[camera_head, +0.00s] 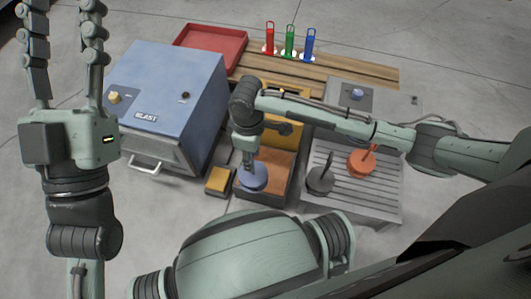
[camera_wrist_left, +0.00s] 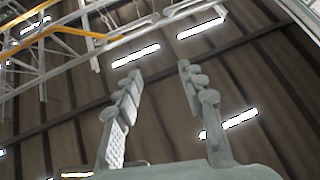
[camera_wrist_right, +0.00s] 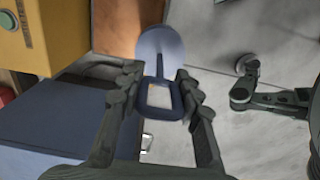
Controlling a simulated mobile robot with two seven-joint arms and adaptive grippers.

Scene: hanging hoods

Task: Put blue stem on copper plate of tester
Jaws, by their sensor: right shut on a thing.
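The blue stem (camera_head: 253,178) has a round blue disc at its lower end. My right gripper (camera_head: 248,158) is shut on its loop handle and holds it disc down. In the right wrist view the blue stem's handle (camera_wrist_right: 160,112) sits between the fingers (camera_wrist_right: 160,82). The tester has a yellow back panel (camera_head: 290,133) and a copper plate (camera_head: 281,163). The disc overlaps the plate's front left part in the head view; I cannot tell whether they touch. The copper plate (camera_wrist_right: 115,22) also shows beside the disc in the right wrist view. My left gripper (camera_head: 66,50) is open, empty and raised.
A blue BLAST cabinet (camera_head: 165,85) stands left of the tester, with a small yellow box (camera_head: 219,181) between. A slatted grey stand (camera_head: 350,195) at right bears an orange stem (camera_head: 361,163) and a dark stem (camera_head: 320,180). Behind are a red tray (camera_head: 210,45) and colored stems on wood.

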